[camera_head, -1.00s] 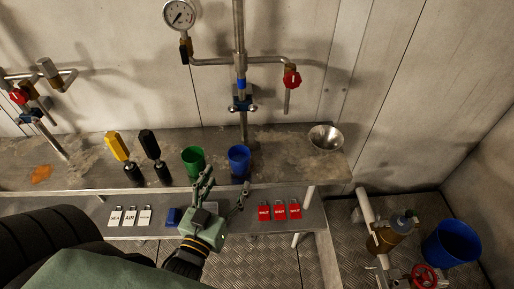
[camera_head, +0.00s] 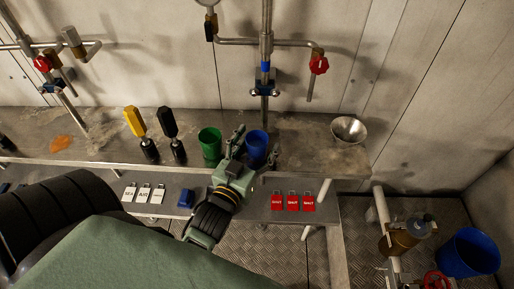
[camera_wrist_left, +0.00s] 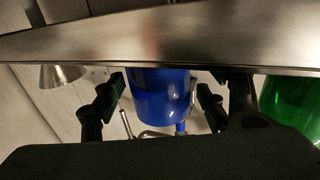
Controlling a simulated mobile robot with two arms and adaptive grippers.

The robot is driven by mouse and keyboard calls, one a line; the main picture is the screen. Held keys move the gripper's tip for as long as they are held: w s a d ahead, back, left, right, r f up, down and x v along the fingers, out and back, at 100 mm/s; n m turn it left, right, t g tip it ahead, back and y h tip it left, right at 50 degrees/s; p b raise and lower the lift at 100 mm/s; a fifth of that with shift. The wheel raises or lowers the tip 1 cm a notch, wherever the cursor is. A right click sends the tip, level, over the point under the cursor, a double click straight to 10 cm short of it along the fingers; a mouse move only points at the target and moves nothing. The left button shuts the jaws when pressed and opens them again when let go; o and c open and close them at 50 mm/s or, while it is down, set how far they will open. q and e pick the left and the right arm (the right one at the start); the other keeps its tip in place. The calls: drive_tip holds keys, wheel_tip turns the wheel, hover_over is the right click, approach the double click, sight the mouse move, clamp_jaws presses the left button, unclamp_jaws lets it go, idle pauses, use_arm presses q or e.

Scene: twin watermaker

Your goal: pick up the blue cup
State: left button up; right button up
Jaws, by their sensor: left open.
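The blue cup (camera_head: 257,146) stands upright on the metal counter (camera_head: 320,158), just right of the green cup (camera_head: 210,142). My left gripper (camera_head: 255,149) is open at the counter's front edge, one finger to each side of the blue cup in the picture. In the left wrist view the blue cup (camera_wrist_left: 158,98) shows upside down between the two open fingers, apart from both. Whether the fingertips reach past its near side I cannot tell. The green cup (camera_wrist_left: 291,100) shows at the right there. My right gripper is not in view.
A metal bowl (camera_head: 348,130) stands at the counter's right end. A yellow-handled tool (camera_head: 137,124) and a black-handled tool (camera_head: 168,124) stand left of the cups. A vertical pipe (camera_head: 266,60) rises behind the blue cup. Red tags (camera_head: 293,202) lie on the lower shelf.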

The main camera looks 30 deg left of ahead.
use_arm(q)
drive_tip(key=c, duration=1.3)
drive_tip(key=shift+r, duration=0.2)
